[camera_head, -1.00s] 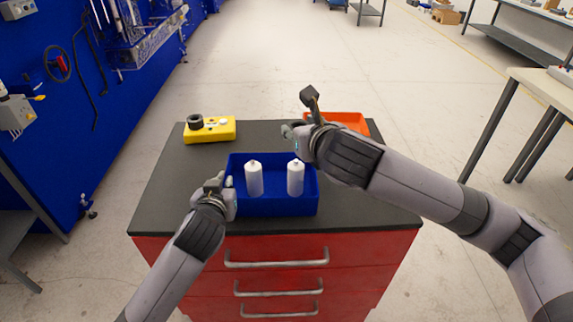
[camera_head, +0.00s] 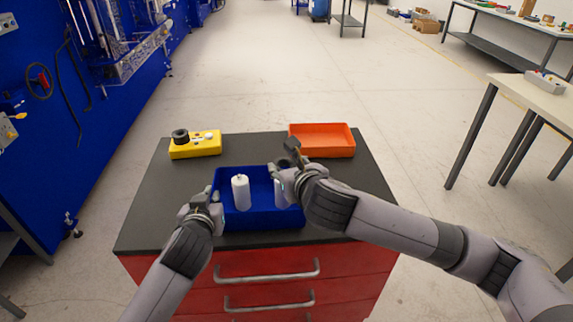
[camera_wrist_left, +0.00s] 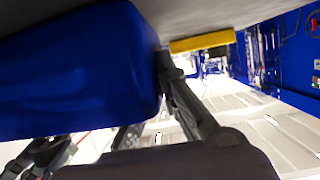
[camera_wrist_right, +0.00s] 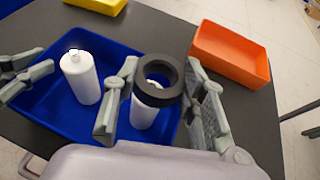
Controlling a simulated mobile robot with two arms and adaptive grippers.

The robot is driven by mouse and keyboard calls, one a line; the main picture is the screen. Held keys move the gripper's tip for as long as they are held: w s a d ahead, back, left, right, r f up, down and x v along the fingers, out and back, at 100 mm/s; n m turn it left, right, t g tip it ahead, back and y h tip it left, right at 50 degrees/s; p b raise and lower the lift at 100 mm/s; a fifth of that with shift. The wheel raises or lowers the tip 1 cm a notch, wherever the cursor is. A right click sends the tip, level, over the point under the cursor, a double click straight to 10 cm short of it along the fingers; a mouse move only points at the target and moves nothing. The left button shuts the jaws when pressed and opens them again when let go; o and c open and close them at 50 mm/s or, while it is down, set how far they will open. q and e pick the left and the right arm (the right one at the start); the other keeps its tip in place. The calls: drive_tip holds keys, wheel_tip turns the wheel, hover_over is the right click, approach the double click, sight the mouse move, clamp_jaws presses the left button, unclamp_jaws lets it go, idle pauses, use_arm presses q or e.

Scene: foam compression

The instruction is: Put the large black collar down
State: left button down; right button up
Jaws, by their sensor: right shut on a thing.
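The large black collar (camera_wrist_right: 158,80) is a thick ring. In the right wrist view it sits between the fingers of my right gripper (camera_wrist_right: 163,88), which is shut on it. The ring is over the top of the right white bottle (camera_wrist_right: 144,112); whether it touches the bottle I cannot tell. That bottle also shows partly in the head view (camera_head: 281,194), behind my gripper. The left white bottle (camera_wrist_right: 80,76) stands clear in the blue bin (camera_head: 262,219). My left gripper (camera_head: 205,207) is at the bin's left wall; its jaw state is unclear.
A yellow block (camera_head: 196,149) with a black ring (camera_head: 180,135) on top is at the back left. An orange tray (camera_head: 322,142) is at the back right and looks empty. The dark cabinet top (camera_head: 155,200) has free room left of the bin.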

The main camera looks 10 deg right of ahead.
drive_tip(key=shift+f, duration=0.3)
drive_tip(key=o, duration=1.1)
drive_tip(key=shift+o, duration=0.2)
drive_tip(key=shift+r, duration=0.15)
drive_tip(key=v, duration=1.2)
drive_tip(key=shift+r, duration=0.5)
drive_tip(key=shift+o, duration=0.4)
